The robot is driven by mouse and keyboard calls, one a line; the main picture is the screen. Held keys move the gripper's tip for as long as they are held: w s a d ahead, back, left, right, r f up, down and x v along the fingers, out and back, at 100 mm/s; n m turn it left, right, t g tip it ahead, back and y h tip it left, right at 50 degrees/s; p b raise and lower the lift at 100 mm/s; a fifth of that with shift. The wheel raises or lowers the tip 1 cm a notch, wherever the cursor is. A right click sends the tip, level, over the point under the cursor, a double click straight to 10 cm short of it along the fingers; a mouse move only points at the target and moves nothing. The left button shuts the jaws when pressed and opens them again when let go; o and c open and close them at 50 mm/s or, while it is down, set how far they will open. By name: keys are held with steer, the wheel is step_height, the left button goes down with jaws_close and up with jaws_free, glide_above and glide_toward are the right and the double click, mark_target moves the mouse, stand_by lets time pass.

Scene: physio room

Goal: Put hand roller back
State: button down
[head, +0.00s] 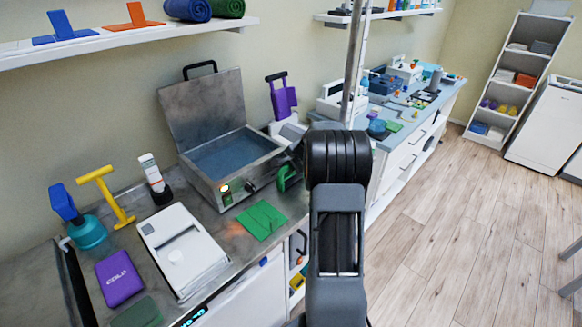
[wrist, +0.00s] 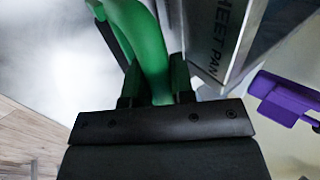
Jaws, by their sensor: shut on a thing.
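My gripper (wrist: 155,88) is shut on a green curved handle (wrist: 150,45), which I take to be the hand roller. In the head view the green piece (head: 287,178) shows beside the right front corner of the open steel bath (head: 212,188). My arm hides most of the gripper there, and the roller's far end is not clear. A purple handled tool (head: 283,100) stands upright in a white holder (head: 290,132) behind the bath's right side. It also shows in the wrist view (wrist: 285,98), to the right of the gripper, apart from it.
A flat green sheet (head: 261,220) lies on the counter in front of the bath. A white device (head: 183,250), a purple cold pack (head: 119,278), a yellow T-handle (head: 107,195) and a blue-headed tool (head: 80,220) crowd the left. The floor at right is clear.

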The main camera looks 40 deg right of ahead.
steer(key=shift+f, duration=0.2)
steer(key=shift+f, duration=0.15)
steer(key=c, duration=1)
jaws_free()
